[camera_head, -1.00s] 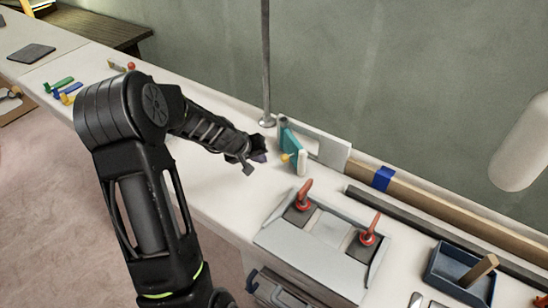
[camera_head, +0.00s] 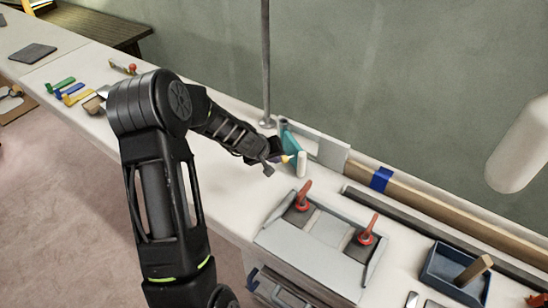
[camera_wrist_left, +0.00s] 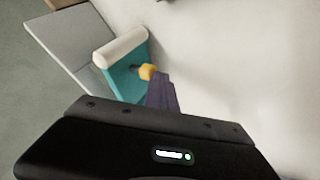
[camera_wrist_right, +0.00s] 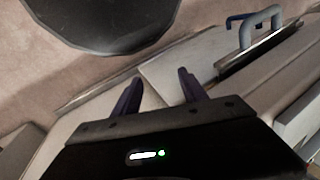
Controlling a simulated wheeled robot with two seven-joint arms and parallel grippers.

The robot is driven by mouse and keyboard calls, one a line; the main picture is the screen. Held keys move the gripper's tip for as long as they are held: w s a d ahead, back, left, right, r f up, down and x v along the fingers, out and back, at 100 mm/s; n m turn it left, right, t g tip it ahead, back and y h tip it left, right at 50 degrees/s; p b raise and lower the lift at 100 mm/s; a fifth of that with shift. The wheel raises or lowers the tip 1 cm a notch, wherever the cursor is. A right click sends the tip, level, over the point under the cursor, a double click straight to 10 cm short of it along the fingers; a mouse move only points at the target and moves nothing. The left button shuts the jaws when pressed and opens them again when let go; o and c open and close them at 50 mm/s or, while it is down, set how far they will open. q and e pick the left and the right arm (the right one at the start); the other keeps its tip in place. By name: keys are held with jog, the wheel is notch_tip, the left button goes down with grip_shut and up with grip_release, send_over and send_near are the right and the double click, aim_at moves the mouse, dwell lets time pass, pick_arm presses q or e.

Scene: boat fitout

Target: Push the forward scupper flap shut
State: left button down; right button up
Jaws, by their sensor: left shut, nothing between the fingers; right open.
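The teal scupper flap (camera_head: 290,140) stands swung out from its pale plate (camera_head: 333,152) at the wall in the head view. It has a white rounded edge (camera_head: 302,164) and a yellow knob (camera_head: 287,157). The left wrist view also shows the flap (camera_wrist_left: 122,82), its white edge (camera_wrist_left: 120,46) and the knob (camera_wrist_left: 148,71). My left gripper (camera_wrist_left: 162,94) is shut and empty, its tips right by the knob; I cannot tell whether they touch. In the right wrist view my right gripper (camera_wrist_right: 160,82) is open and empty, away from the flap.
A metal pole (camera_head: 266,70) rises just behind the flap. A grey panel with red levers (camera_head: 303,196) lies to its right, and a blue tray with a wooden block (camera_head: 440,272) is farther right. Coloured pieces (camera_head: 70,90) lie at left.

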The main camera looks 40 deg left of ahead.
aim_at(298, 159)
pick_arm(q)
jog(key=shift+w+d, duration=0.15)
jog(key=shift+d, duration=0.25)
jog(key=d+n+y+p, duration=0.1)
jog(key=w+d+n+p, duration=0.1)
jog(key=p, duration=0.1)
jog(key=shift+w+d+r+n+y, duration=0.2)
jog(key=shift+d+n+y, duration=0.1)
jog(key=shift+y, duration=0.1)
jog(key=shift+w+d+f+p, duration=0.15)
jog(key=shift+w+d+p, duration=0.6)
jog(key=shift+w+d, duration=0.2)
jog(key=shift+w, duration=0.2)
jog(key=shift+d, duration=0.15)
